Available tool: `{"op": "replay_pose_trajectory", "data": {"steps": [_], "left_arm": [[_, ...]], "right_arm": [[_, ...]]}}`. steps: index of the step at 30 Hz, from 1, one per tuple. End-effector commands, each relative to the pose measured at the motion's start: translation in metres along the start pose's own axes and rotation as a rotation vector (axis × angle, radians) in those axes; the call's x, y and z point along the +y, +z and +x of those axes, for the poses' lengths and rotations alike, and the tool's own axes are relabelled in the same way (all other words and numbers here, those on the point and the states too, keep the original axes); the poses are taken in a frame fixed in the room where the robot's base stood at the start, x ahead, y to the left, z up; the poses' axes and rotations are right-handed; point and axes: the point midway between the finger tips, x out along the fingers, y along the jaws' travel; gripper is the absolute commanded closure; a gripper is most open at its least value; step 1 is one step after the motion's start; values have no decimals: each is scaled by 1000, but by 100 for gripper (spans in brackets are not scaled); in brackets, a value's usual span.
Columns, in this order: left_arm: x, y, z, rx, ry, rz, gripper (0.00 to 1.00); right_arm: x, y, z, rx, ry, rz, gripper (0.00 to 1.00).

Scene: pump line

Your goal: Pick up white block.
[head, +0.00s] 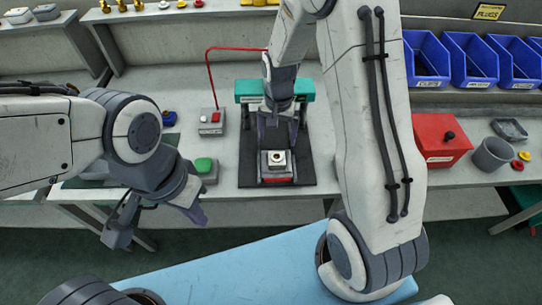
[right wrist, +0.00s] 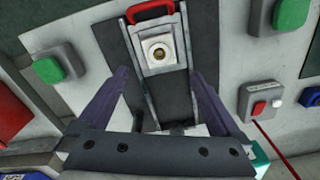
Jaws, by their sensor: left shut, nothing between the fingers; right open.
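The white block (head: 277,158), with a round hole in its top, sits in a grey fixture (head: 263,170) with a red front handle. In the right wrist view the block (right wrist: 159,52) lies just beyond the fingertips, near the red handle (right wrist: 150,10). My right gripper (head: 278,142) points down at the fixture, just behind the block in the head view. Its purple fingers are open and empty, spread wider than the block in the wrist view (right wrist: 155,82). My left gripper (head: 194,208) is shut and empty, off to the left in front of the table edge.
A green button box (head: 205,168) and a red-and-white switch box (head: 211,121) stand left of the dark mat (head: 306,172). A teal-topped press (head: 249,89) stands behind. A red box (head: 440,138), grey cup (head: 491,154) and blue bins (head: 470,60) are right.

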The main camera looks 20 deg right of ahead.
Motion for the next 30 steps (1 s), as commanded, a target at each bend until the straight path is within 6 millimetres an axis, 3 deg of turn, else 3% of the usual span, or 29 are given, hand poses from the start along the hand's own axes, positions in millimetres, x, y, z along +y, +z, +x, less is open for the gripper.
{"op": "replay_pose_trajectory", "data": {"steps": [4,11,21,30], "left_arm": [[0,0,-4,0,0,0,100],[0,0,-7,0,0,0,100],[2,-1,-21,0,0,-1,100],[2,-1,-21,0,0,-1,100]], "right_arm": [[-2,3,24,-5,3,-8,0],[-1,3,40,-3,2,-8,0],[4,3,83,-4,2,-6,0],[4,2,89,-1,0,-5,0]]}}
